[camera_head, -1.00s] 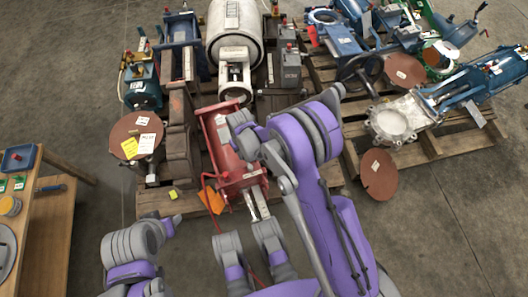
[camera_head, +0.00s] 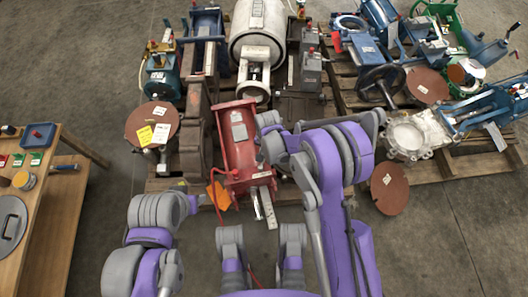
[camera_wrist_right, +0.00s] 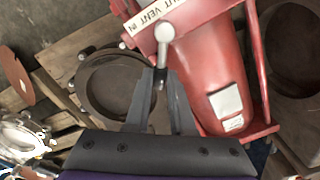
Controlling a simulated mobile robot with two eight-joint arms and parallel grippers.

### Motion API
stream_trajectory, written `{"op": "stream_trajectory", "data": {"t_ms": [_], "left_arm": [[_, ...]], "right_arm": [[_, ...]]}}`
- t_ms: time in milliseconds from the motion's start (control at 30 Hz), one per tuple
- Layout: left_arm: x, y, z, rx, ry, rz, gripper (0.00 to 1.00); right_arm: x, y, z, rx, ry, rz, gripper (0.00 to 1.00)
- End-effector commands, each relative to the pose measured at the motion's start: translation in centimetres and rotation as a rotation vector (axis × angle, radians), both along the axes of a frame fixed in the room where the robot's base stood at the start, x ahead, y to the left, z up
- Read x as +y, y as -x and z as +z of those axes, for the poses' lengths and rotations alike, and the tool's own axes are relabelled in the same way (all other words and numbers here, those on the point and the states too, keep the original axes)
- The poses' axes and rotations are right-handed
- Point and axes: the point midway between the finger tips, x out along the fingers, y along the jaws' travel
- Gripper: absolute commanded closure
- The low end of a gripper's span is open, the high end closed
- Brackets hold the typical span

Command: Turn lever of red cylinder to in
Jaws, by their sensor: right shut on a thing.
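The red cylinder (camera_head: 238,150) lies on a pallet in the middle of the head view. It fills the upper right of the right wrist view (camera_wrist_right: 205,70), where a white label (camera_wrist_right: 160,20) reads OUT, VENT, IN. A lever with a pale round knob (camera_wrist_right: 164,32) stands before the label, its knob near VENT. My right gripper (camera_wrist_right: 160,78) is shut on the lever's shaft below the knob; in the head view my right arm hides this grip. My left gripper (camera_head: 194,204) is near the orange tag, with its jaws too small to read.
An orange tag (camera_head: 219,195) hangs by the cylinder's near end. A brown disc (camera_head: 151,124) with yellow and white tags lies to the left. A blue valve (camera_head: 163,82) and a white tank (camera_head: 258,30) stand behind. A wooden table (camera_head: 48,192) is at far left. Bare floor lies in front.

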Motion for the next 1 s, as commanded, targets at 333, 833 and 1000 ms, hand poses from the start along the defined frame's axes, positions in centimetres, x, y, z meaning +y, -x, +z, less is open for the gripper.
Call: {"op": "stream_trajectory", "data": {"t_ms": [333, 833, 1000], "left_arm": [[0.00, 0.00, 0.03, 0.000, 0.000, 0.000, 0.49], [0.00, 0.00, 0.03, 0.000, 0.000, 0.000, 0.49], [0.00, 0.00, 0.03, 0.000, 0.000, 0.000, 0.49]], "right_arm": [[-0.32, 0.22, -0.03, 0.000, -0.001, -0.077, 1.00], [-0.37, 0.26, -0.04, 0.001, 0.000, -0.081, 0.58], [-0.36, 0.23, -0.02, 0.001, 0.000, -0.081, 0.48]]}}
